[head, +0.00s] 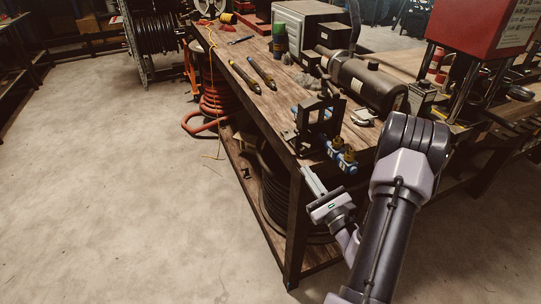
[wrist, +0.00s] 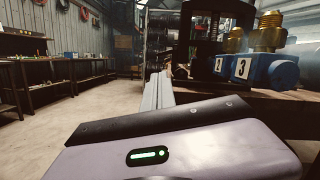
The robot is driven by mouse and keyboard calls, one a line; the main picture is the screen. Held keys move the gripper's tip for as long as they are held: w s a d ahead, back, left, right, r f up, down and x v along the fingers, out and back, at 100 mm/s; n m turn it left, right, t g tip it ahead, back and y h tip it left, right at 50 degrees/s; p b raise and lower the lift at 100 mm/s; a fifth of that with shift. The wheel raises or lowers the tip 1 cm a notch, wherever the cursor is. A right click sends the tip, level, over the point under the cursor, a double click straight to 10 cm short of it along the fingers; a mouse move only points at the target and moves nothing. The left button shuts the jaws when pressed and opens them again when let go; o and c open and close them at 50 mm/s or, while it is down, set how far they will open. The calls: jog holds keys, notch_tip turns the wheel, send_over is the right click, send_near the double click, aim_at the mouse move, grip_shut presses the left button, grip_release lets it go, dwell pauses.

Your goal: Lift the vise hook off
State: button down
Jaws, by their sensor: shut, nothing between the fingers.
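A black vise (head: 312,128) stands at the near corner of the wooden workbench. Its dark frame also shows in the wrist view (wrist: 204,30), behind blue parts. I cannot make out the hook clearly as a separate part against the dark vise. My gripper (head: 309,178) is shut and empty, beside the bench corner, below and in front of the vise and apart from it. In the wrist view its grey fingers (wrist: 158,92) lie together, pointing forward, to the left of the blue parts.
Blue fittings with brass tops (head: 341,155) sit at the bench edge close to my gripper; tags 2 and 3 show in the wrist view (wrist: 268,68). A dark cylindrical machine (head: 370,82) and two slim tools (head: 262,73) lie farther back. The floor (head: 130,190) on the left is clear.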

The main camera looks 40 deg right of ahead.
aim_at(291, 139)
jog(key=shift+s+d+f, duration=0.1)
jog(key=shift+d+f, duration=0.05)
jog(key=shift+d, duration=0.15)
jog(key=x, duration=1)
jog(key=shift+m+p, duration=0.4)
jog(key=shift+p, duration=0.05)
